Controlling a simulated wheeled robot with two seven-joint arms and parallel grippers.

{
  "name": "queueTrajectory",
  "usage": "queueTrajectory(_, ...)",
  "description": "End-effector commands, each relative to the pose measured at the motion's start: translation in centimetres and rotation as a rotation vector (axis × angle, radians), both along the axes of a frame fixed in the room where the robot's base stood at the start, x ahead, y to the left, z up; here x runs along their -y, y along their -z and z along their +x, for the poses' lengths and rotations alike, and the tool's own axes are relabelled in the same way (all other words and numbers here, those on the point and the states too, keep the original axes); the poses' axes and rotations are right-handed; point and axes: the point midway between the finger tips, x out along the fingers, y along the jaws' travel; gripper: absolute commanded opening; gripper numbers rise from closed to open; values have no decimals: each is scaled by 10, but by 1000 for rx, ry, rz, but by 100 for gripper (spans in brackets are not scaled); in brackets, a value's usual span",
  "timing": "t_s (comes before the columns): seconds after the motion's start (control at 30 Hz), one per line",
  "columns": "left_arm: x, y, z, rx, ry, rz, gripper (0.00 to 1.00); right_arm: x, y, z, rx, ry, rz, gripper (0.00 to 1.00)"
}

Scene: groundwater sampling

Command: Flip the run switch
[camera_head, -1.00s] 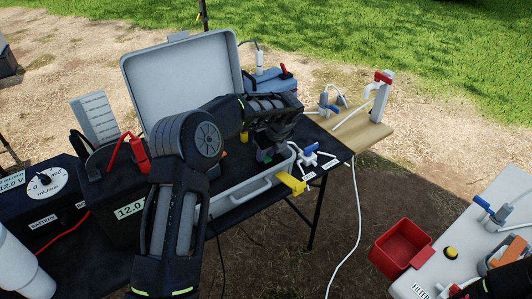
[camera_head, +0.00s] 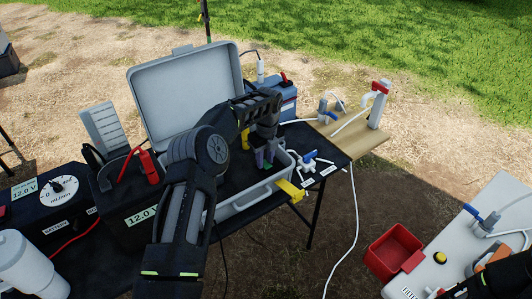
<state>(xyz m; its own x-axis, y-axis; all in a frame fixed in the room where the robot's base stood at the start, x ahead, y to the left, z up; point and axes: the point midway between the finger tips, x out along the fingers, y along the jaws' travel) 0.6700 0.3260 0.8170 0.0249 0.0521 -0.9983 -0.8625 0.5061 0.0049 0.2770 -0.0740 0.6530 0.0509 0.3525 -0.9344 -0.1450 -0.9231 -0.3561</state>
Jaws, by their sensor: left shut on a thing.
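The grey case (camera_head: 180,95) stands open on the black table, its lid tilted up at the back. My left gripper (camera_head: 264,160) reaches down into the right part of the case's tray. The run switch cannot be picked out, as my left arm and hand cover much of the case.
A yellow piece (camera_head: 290,190) juts from the case's front right corner. A blue-handled valve (camera_head: 309,157) sits right of the case. A battery box with a red clip (camera_head: 146,163) and a dial meter (camera_head: 58,190) stand left. A red bin (camera_head: 393,250) is at the white table.

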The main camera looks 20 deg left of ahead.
Motion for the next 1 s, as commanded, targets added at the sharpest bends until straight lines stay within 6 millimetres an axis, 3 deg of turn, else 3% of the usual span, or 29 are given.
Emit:
queueTrajectory(0.47, -1, 0, 1, -28, 1, -60, 0, 0, -1, -1, -3, 0, -2, 49)
queueTrajectory(0.5, -1, 0, 1, -28, 1, -60, 30, 0, -1, -1, -2, 0, -1, 49)
queueTrajectory(0.73, -1, 0, 1, -28, 1, -59, 48, 0, -1, -1, -2, 0, -1, 49)
queueTrajectory(1.0, -2, -1, 1, -27, 1, -58, 49, 0, -1, -1, -2, 0, -1, 49)
